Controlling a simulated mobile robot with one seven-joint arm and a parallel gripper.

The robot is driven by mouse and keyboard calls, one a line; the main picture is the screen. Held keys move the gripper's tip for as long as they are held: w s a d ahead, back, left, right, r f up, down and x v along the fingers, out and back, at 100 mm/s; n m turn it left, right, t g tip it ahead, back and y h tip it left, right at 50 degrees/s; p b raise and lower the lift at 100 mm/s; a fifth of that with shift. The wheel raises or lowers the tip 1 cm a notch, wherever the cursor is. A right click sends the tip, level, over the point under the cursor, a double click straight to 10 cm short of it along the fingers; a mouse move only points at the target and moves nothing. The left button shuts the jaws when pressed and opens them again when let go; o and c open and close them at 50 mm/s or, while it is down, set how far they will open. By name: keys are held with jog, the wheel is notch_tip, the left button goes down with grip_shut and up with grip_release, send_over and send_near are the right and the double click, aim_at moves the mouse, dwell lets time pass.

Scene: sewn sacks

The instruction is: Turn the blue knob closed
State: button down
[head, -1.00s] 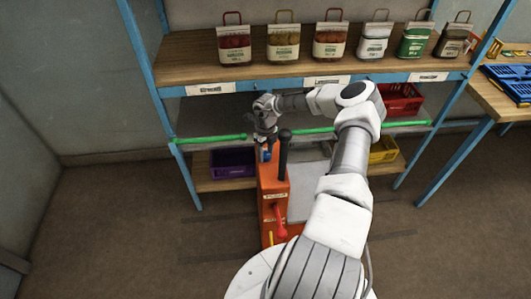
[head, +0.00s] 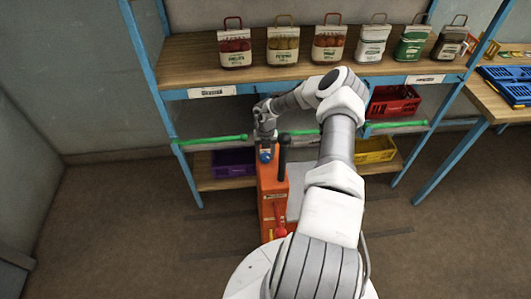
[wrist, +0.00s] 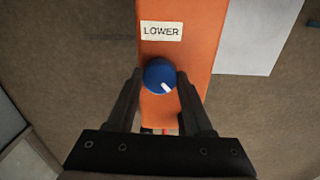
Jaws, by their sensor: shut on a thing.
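The blue knob (wrist: 158,74) is round, with a white mark pointing down and to the right in the wrist view. It sits on an orange panel (wrist: 178,45), below a white label reading LOWER (wrist: 161,31). In the head view the knob (head: 265,156) shows on top of the orange post, just below my gripper (head: 266,143). In the wrist view my gripper (wrist: 159,80) has one dark finger on each side of the knob and is shut on it.
A dark upright handle (head: 283,150) stands close to the right of my gripper. A red lever (head: 280,232) is lower on the orange post (head: 272,190). Behind are a green rail (head: 212,140), a purple crate (head: 232,163) and a shelf with several sacks (head: 330,42).

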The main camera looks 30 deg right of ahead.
aim_at(265, 156)
jog(key=m, duration=0.4)
jog(key=shift+m, duration=2.1)
jog(key=shift+c, duration=1.4)
grip_release()
jog(key=shift+r, duration=0.1)
notch_tip(265, 156, up, 17)
jog(key=shift+b, duration=0.4)
jog(key=shift+r, duration=0.1)
